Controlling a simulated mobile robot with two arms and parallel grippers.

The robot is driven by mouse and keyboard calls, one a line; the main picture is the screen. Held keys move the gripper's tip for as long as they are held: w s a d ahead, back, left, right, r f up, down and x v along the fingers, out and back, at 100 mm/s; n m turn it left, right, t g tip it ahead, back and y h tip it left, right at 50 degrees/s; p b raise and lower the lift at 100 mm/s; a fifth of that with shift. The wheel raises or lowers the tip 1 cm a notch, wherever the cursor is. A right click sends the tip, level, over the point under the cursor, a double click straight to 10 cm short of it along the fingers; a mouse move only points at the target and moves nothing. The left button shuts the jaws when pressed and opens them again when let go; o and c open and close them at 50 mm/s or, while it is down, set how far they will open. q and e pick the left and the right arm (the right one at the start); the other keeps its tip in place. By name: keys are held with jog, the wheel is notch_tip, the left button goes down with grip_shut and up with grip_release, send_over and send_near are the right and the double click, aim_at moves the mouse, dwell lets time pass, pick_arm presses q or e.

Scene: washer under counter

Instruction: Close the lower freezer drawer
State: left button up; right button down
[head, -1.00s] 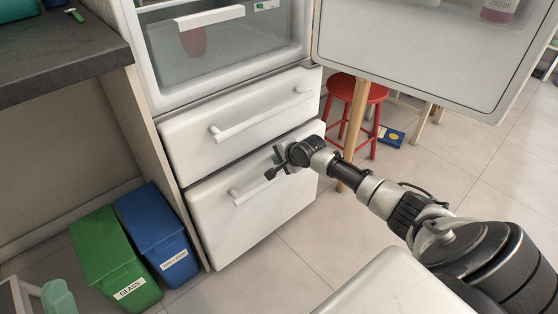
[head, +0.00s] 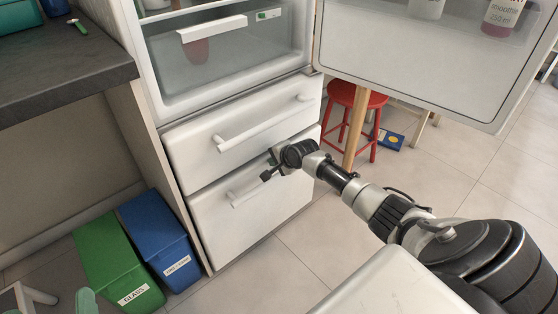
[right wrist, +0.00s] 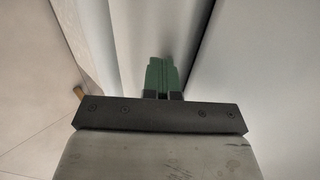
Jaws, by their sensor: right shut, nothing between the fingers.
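The lower freezer drawer (head: 250,225) has a white front with a bar handle (head: 247,193), and it looks nearly flush with the drawer above. I cannot tell exactly how far out it stands. My right gripper (head: 268,166) is shut and empty at the upper part of the lower drawer front, near the right end of its handle. It partly hides the drawer's top edge. In the right wrist view its green fingers (right wrist: 161,76) are together, close to a pale surface beside a dark gap; contact is unclear.
The upper freezer drawer (head: 240,128) is directly above. The open fridge door (head: 420,75) hangs over the right side. A red stool (head: 357,105) stands behind it. Green (head: 112,262) and blue (head: 157,235) bins stand left of the freezer. Floor in front is clear.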

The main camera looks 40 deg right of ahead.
jog(key=shift+w+a+r, duration=0.1)
jog(key=shift+w+r, duration=0.05)
jog(key=shift+w, duration=0.8)
pick_arm(q)
jog(key=shift+w+a+f+g, duration=0.1)
jog(key=shift+w+f+g, duration=0.1)
jog(key=shift+f+g, duration=0.25)
jog(key=shift+w+a+f+g, duration=0.1)
jog(key=shift+w+f+g, duration=0.1)
jog(key=shift+f+g, duration=0.2)
pick_arm(e)
jog(key=shift+r, duration=0.1)
pick_arm(q)
jog(key=shift+f, duration=0.1)
pick_arm(e)
jog(key=shift+w+r, duration=0.1)
